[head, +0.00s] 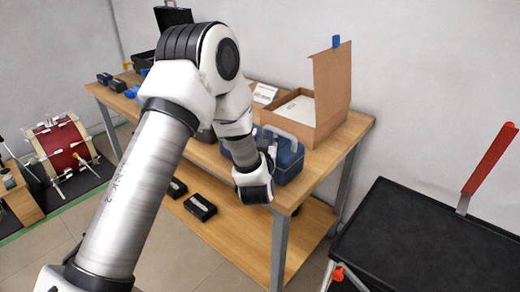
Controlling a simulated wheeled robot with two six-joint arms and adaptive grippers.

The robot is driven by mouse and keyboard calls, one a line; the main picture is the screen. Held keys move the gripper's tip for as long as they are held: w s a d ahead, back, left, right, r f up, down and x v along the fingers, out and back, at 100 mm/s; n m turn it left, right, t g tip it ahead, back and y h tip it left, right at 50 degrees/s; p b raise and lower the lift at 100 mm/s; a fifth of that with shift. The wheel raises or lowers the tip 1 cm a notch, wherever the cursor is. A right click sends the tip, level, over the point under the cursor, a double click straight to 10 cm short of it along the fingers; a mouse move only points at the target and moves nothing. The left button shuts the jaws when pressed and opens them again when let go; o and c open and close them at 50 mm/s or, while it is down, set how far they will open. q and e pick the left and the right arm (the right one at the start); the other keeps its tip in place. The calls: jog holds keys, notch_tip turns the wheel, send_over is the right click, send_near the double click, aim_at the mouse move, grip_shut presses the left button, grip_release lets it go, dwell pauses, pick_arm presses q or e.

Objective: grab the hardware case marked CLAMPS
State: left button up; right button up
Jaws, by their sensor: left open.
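A blue hardware case (291,162) with a pale grey handle (284,137) stands on the near right part of the wooden table. I cannot read any marking on it, so I cannot tell whether it says CLAMPS. My left gripper (269,163) is at the case's left front side and overlaps part of it in the view. It is open, with nothing visible in it. I cannot tell whether it touches the case. My left arm hides the middle of the table and part of the case. My right gripper is not in view.
An open cardboard box (333,98) stands just behind the case. Small dark boxes (118,85) and an open black case (172,17) are farther along the wooden table (350,132). Black boxes (200,207) lie on the lower shelf. A black cart (430,240) stands right.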

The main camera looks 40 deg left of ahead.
pick_arm(q)
jog(key=shift+s, duration=0.1)
grip_shut()
jog(key=shift+r, duration=0.1)
jog(key=shift+r, duration=0.15)
